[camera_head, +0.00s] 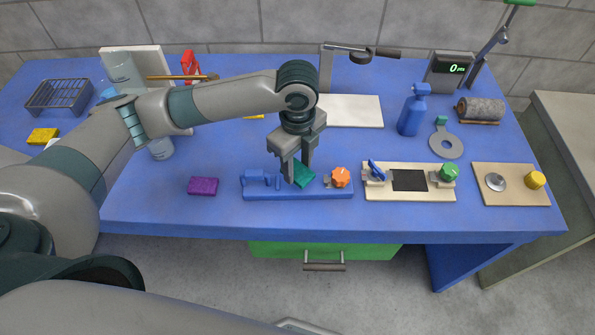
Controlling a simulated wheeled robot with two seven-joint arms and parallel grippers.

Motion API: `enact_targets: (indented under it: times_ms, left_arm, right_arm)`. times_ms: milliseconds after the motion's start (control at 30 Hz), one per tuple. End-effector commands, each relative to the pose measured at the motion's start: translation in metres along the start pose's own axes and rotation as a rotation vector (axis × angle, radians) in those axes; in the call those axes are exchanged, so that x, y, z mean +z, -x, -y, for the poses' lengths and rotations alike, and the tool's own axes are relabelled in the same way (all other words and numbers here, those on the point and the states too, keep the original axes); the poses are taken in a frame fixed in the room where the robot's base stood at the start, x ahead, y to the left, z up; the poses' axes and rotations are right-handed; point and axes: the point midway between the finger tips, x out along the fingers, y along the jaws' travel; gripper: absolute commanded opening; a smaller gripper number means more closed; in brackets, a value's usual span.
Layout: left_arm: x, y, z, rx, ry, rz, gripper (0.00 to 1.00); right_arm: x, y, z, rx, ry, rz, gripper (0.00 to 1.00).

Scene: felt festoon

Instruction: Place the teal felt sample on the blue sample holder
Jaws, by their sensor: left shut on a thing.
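The teal felt sample (305,176) is a small dark green-teal piece between the fingers of my left gripper (298,176). My left gripper points down and is shut on it. The sample is over the middle of the blue sample holder (300,193), a long low blue fixture near the table's front edge. The holder has blue blocks at its left end and an orange knob (341,177) at its right end. I cannot tell whether the sample touches the holder, as the fingers hide part of it. My right gripper is not in view.
A purple piece (203,186) lies left of the holder. A beige fixture with a black window (409,180) and green knob stands close on the right. A blue spray bottle (413,112), a grey ring (446,145) and a roller (481,110) are farther back.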

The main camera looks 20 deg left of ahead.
Motion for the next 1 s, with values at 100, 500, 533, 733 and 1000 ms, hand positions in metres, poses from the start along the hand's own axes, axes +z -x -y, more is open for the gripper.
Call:
enact_targets:
  times_ms: [100,500,533,733,1000]
  left_arm:
    - [0.0,0.0,0.0,0.0,0.0,0.0,0.17]
    - [0.0,-0.023,-0.001,0.005,0.001,0.0,0.17]
    - [0.0,-0.026,-0.001,0.004,0.002,0.0,0.17]
    - [0.0,-0.04,0.0,0.001,-0.001,0.0,0.17]
    - [0.0,-0.041,0.0,0.0,-0.001,0.0,0.17]
  right_arm:
    - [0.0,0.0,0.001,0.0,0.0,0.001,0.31]
    - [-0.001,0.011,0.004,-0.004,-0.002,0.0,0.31]
    - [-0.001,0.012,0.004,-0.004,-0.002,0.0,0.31]
    - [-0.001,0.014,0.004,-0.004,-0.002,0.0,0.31]
    - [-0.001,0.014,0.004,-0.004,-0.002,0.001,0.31]
